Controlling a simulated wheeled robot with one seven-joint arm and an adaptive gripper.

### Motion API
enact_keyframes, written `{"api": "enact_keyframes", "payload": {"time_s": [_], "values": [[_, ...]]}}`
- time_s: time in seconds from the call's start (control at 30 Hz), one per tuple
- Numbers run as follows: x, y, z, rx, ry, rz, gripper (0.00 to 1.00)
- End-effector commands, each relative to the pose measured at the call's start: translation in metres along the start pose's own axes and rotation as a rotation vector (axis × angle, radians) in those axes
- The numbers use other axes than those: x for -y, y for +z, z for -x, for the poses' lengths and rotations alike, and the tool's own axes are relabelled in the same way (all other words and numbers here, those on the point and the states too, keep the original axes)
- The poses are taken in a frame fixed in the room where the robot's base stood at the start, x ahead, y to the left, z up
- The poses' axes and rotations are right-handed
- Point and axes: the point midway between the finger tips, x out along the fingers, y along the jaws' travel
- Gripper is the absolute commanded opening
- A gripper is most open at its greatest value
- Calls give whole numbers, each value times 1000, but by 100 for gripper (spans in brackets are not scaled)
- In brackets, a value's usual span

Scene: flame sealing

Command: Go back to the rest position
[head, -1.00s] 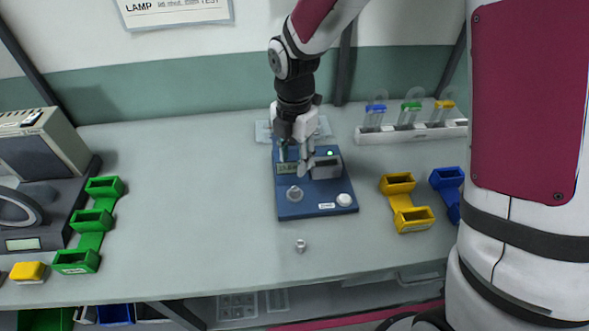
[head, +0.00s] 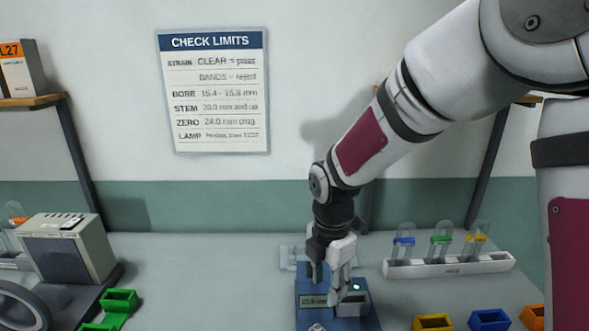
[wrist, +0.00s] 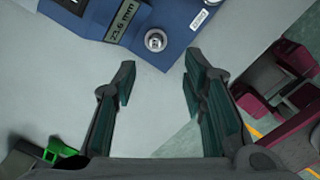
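My gripper (head: 329,282) is in front of the back wall in the head view, over the back part of the blue gauge device (head: 343,324). In the wrist view my gripper (wrist: 158,85) is open, its two dark fingers wide apart with nothing between them. The blue device (wrist: 172,17) shows beyond the fingertips there, with a metal knob (wrist: 156,40) and a display (wrist: 122,20) that seems to read 23.6 mm. A green lamp is lit on the device in the head view.
A white rack (head: 450,265) with several capped tubes stands right of the device. Yellow (head: 434,322) and blue (head: 489,319) bins sit in front of it. Green bins (head: 120,299) and a grey instrument (head: 66,253) are on the left. A check-limits sign (head: 212,91) hangs on the wall.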

Motion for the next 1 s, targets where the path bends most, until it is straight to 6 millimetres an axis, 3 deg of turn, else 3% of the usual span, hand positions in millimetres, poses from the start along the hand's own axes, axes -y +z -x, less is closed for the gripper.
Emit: {"api": "enact_keyframes", "payload": {"time_s": [0.2, 0.5, 0.73, 1.0], "values": [[42, 15, 71, 58, 95, -461, 39], [114, 17, 144, 37, 260, -1139, 39], [171, 5, 178, -70, 391, -1646, 39], [215, -11, 191, -231, 480, -2060, 39]]}}
